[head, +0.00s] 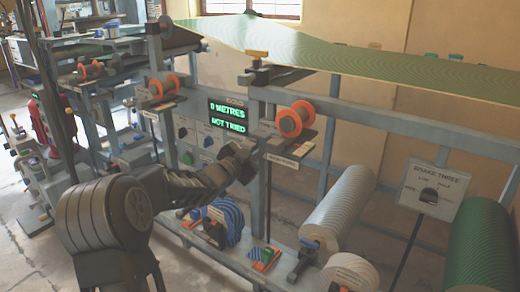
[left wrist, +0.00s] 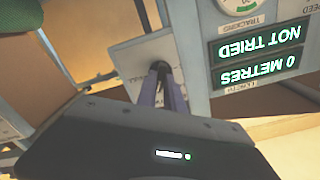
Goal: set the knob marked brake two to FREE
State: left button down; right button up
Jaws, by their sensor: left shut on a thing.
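My left arm comes in from the left in the head view, and its left gripper (head: 244,154) is at the machine's front, just right of the display. In the left wrist view the left gripper (left wrist: 161,70) has its fingers close together against a pale plate (left wrist: 125,68). It is shut on a knob, which the fingers and hand almost wholly hide. The plate's marking and the knob's setting cannot be read. A plate marked brake three (head: 434,187), with a dark knob (head: 429,195), stands at the right. My right gripper is not in view.
The display (head: 228,115) reads 0 METRES, NOT TRIED; it also shows upside down in the left wrist view (left wrist: 256,57). An orange-rimmed roller (head: 290,123) is right of the gripper. Pale (head: 338,212) and green (head: 482,245) rolls lie lower right.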

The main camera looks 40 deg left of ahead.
pick_arm(q)
jog(key=shift+a+f+n+p, duration=0.1)
jog(key=shift+a+n+p, duration=0.05)
jog(key=shift+n+p, duration=5)
jog(key=shift+a+f+n+p, duration=0.15)
jog(key=shift+n+p, duration=3.1)
jog(key=shift+n, duration=3.7)
jog(key=c, duration=1.5)
grip_release()
jog(key=shift+o, duration=0.2)
